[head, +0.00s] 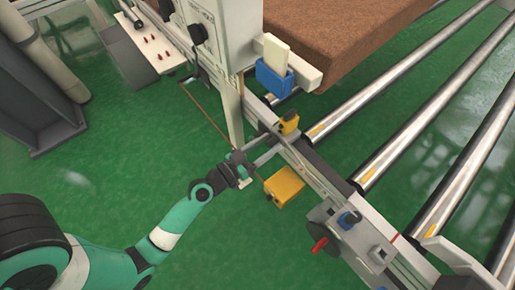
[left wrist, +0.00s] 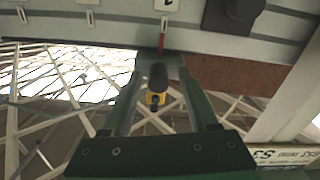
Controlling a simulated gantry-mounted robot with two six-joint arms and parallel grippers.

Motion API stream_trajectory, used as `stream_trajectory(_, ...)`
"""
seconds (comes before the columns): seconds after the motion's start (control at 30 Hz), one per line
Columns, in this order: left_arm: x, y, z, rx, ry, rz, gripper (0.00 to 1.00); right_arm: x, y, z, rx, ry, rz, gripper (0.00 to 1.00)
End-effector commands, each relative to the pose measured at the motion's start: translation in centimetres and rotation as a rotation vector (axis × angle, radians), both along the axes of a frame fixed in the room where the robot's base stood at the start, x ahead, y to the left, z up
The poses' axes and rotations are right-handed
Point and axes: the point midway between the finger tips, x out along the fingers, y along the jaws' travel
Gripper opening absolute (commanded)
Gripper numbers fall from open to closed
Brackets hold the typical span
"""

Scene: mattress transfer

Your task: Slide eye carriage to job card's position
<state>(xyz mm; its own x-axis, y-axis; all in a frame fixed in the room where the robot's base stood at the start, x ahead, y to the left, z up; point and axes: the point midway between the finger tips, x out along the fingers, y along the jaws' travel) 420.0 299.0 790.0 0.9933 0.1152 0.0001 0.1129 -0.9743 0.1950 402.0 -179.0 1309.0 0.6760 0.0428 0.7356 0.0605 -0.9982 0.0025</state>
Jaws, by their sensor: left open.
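The eye carriage appears to be the small yellow block (head: 289,123) with dark parts on the side rail in the head view. My left gripper (head: 278,141) is open right beside it, fingers pointing toward the rail. In the left wrist view, a black knob (left wrist: 158,76) with a yellow part (left wrist: 155,100) shows between the spread fingers; I cannot tell whether they touch it. A small red pointer (left wrist: 161,42) lies beyond the fingertips against the pale rail. My right gripper is out of view.
The side rail (head: 320,172) runs diagonally beside long metal rollers (head: 399,140). A yellow box (head: 283,186) hangs by the rail. A brown mattress (head: 340,35) lies at the back. Green floor (head: 150,130) is open at left.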

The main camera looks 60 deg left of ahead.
Motion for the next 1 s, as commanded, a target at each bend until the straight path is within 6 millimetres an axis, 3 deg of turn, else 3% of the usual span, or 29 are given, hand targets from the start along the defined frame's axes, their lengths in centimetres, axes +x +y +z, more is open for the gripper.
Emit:
stream_trajectory(0.33,-7.5,-0.8,-0.6,-0.003,0.002,0.006,0.59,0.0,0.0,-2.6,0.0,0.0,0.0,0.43)
stream_trajectory(0.5,-10.2,-1.1,-0.3,-0.003,0.001,0.005,0.59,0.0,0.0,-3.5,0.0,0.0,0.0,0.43)
stream_trajectory(1.0,-10.9,-1.3,0.1,0.0,-0.002,-0.001,0.59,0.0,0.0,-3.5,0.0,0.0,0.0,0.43)
